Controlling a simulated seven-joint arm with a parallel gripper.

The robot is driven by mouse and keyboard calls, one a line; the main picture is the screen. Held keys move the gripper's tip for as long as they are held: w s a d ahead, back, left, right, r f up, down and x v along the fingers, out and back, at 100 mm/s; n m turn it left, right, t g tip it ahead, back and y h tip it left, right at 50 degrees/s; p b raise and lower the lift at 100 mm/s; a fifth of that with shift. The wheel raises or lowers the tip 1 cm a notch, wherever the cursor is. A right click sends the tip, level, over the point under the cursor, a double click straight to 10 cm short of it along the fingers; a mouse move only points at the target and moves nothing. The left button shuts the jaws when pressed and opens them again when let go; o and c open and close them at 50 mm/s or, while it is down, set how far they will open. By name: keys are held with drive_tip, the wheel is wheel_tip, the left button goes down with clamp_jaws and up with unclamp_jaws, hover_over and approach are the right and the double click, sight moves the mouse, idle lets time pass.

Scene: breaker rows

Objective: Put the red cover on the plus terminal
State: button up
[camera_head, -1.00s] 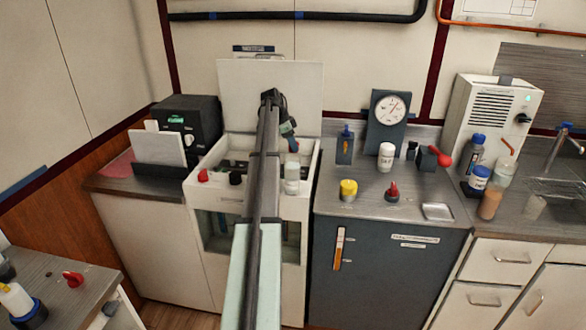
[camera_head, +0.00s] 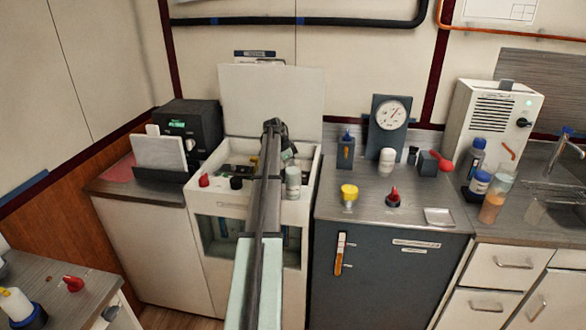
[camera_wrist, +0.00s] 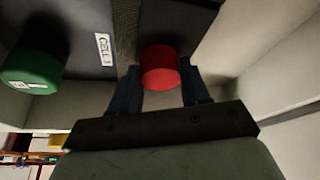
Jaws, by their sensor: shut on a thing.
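In the wrist view, the red cover (camera_wrist: 160,68) is a short red cylinder between the two fingers of my gripper (camera_wrist: 160,85). The gripper is shut on it, over a dark surface with a white label reading "CELL 1". A green round cap (camera_wrist: 34,72) lies to the left, apart from the fingers. In the head view, my arm hides most of the gripper, which is at the open white cabinet (camera_head: 208,200). I cannot make out a plus terminal or tell whether the cover touches one.
The raised lid (camera_head: 300,95) is behind. The cabinet's pale inner walls are close to the gripper.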

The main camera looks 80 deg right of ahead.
drive_tip(key=shift+f, duration=0.1)
drive_tip(key=o, duration=1.1)
drive_tip(key=shift+o, duration=0.2)
drive_tip(key=v, duration=1.2)
